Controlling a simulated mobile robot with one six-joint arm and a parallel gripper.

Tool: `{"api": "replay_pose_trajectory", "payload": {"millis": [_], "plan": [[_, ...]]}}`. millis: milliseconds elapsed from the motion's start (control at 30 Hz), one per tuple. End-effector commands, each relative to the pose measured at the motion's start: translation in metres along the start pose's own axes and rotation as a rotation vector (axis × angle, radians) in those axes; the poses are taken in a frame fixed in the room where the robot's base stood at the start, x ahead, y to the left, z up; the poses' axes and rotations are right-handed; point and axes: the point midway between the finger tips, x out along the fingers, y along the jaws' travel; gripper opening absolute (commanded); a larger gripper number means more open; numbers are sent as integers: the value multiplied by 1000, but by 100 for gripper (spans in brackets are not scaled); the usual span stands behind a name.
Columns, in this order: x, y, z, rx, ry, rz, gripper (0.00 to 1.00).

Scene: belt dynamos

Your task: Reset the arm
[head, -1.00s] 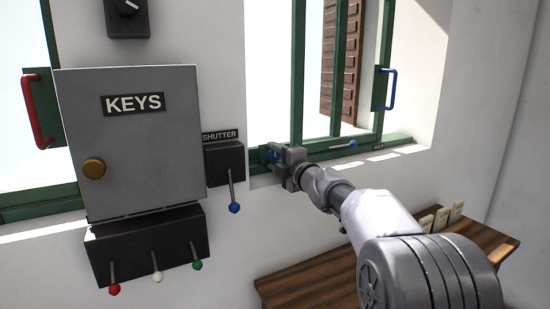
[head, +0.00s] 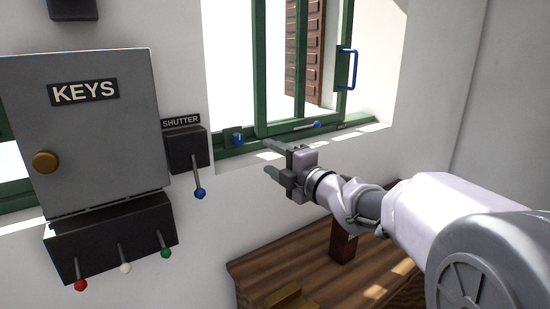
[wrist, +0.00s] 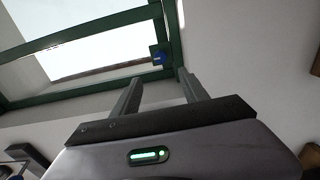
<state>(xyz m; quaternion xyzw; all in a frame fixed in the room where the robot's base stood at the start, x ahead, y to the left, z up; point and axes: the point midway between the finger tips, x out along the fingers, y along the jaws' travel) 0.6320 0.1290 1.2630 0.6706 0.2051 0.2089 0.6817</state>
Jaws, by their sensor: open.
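My gripper (head: 268,158) is open and empty in the head view, its two grey fingers pointing left. It is in front of the white wall, just below the green window frame (head: 262,140) and right of the shutter lever. A blue knob (head: 237,138) sits on the lower frame, up and left of my fingertips, with a visible gap in the picture. In the wrist view my two fingers (wrist: 160,88) stand apart with nothing between them. The blue knob (wrist: 159,57) shows beyond them at the frame's corner.
A grey KEYS cabinet (head: 90,145) and a SHUTTER box (head: 187,150) with a blue-tipped lever (head: 199,192) are at left. Red, white and green levers hang below the cabinet. A wooden bench (head: 255,267) is below my arm, with a dark red block (head: 343,243) on it.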

Motion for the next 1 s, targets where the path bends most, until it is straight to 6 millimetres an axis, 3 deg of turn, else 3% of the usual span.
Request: {"api": "replay_pose_trajectory", "payload": {"millis": [100,367,467,567,600,667,700,800,900,1000], "plan": [[-10,0,0,0,-1,0,52],[-11,0,0,1,0,0,52],[-22,6,10,79,-75,-10,52],[-77,12,39,406,-346,-39,52],[-115,3,47,609,-491,-51,52],[-174,-24,43,930,-693,-69,52],[-210,-46,31,1128,-805,-81,52],[-281,-98,-19,1555,-1023,-125,52],[-326,-135,-75,1873,-1169,-181,52],[-351,-155,-117,2070,-1257,-234,52]]}}
